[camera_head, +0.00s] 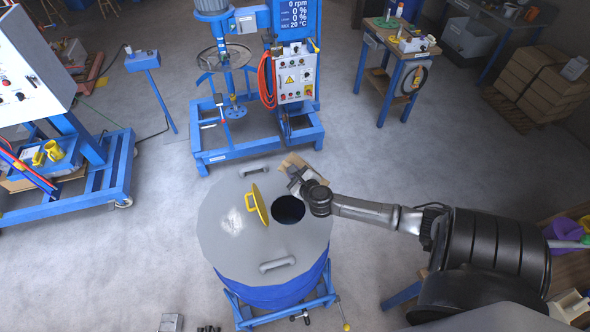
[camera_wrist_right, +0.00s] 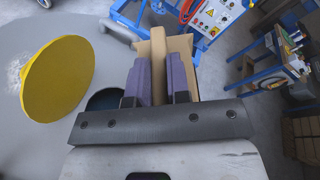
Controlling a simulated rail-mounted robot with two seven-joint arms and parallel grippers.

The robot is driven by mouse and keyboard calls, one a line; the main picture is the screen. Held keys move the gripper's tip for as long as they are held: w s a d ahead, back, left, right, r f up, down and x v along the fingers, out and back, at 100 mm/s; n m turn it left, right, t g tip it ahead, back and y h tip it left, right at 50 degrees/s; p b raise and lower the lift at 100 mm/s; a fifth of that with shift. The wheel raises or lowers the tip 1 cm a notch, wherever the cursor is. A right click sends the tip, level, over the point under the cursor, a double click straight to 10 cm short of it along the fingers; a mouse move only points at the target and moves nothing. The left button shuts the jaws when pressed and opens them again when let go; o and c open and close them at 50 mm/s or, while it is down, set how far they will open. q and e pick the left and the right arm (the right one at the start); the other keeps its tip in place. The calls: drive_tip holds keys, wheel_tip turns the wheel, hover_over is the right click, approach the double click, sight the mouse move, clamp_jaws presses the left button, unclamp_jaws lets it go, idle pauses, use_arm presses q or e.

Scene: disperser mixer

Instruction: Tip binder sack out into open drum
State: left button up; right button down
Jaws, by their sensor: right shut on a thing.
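The blue drum (camera_head: 275,296) has a grey lid (camera_head: 225,222) with a round dark opening (camera_head: 288,210). A yellow hatch cover (camera_head: 258,204) stands raised at the left of the opening; it also shows in the right wrist view (camera_wrist_right: 58,76). My right gripper (camera_head: 298,178) is shut on the brown binder sack (camera_head: 293,162), just beyond the far right edge of the opening. In the right wrist view the sack (camera_wrist_right: 158,50) sits between the two finger pads, with the dark opening (camera_wrist_right: 104,99) lower left. The sack's mouth and contents cannot be made out. My left gripper is not in view.
The blue mixer frame (camera_head: 255,150) stands behind the drum. A control cabinet (camera_head: 30,70) on a blue base is at left. A small worktable (camera_head: 395,55) is at the back right. The floor between is clear. Two grey handles stand on the lid.

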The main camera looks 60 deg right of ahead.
drive_tip(key=shift+w+f+n+h+b, duration=0.2)
drive_tip(key=shift+f+n+h+b, duration=0.2)
drive_tip(key=shift+f+n+b, duration=0.45)
drive_tip(key=w+a+f+n+t+h+b, duration=0.1)
drive_tip(key=a+f+n+t+h+b, duration=0.1)
drive_tip(key=f+n+b, duration=1)
drive_tip(key=shift+w+a+f+n+t+h, duration=0.2)
drive_tip(key=shift+a+f+n+t+h, duration=0.2)
drive_tip(key=shift+a+f+n+h, duration=0.65)
idle(0.9)
drive_tip(key=shift+d+f+n+y, duration=0.2)
drive_tip(key=shift+f+n+y, duration=0.15)
drive_tip(key=shift+y, duration=0.1)
idle(0.5)
